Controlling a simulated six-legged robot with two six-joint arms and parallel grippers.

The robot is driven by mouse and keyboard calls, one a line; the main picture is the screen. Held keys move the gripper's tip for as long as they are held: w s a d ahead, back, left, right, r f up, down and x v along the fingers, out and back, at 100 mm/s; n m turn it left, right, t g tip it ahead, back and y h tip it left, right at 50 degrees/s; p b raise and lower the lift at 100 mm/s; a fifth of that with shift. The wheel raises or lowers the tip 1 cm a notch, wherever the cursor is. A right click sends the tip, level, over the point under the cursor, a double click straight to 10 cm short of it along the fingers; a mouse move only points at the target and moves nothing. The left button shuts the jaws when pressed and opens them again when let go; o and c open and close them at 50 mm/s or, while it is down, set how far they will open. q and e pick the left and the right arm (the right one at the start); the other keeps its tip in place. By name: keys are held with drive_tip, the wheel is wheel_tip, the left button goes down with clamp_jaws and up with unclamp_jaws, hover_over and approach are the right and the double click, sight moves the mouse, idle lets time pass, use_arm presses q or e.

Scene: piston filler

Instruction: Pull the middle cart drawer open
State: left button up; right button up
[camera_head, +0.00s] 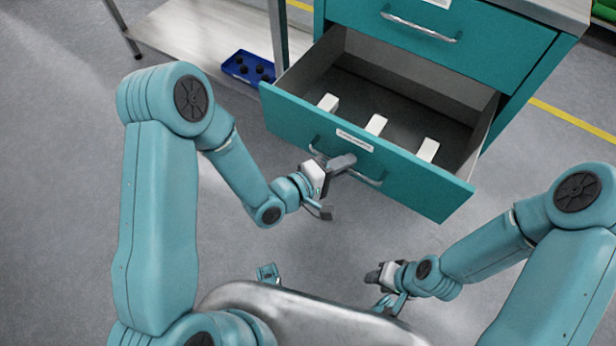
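The middle cart drawer (410,188) stands well out from the teal cart, below a closed drawer (470,40). Its front has a white label (355,140) and a metal bar handle (371,181). Inside are three white blocks. My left gripper (336,187) is at the handle's left half. Its fingers are spread apart, one across the handle bar and the other lower, in front of the drawer. Whether it touches the bar I cannot tell. My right gripper (379,284) is low, apart from the drawer, and too small to read.
A blue tray (247,68) with dark round items sits on a low pale shelf (205,40) left of the cart. A yellow floor line (570,118) runs behind the cart at right. Grey floor is clear left of the drawer.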

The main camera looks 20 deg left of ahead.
use_arm(q)
drive_tip(key=p+v, duration=0.9)
drive_tip(key=v, duration=0.7)
drive_tip(key=shift+a, duration=0.1)
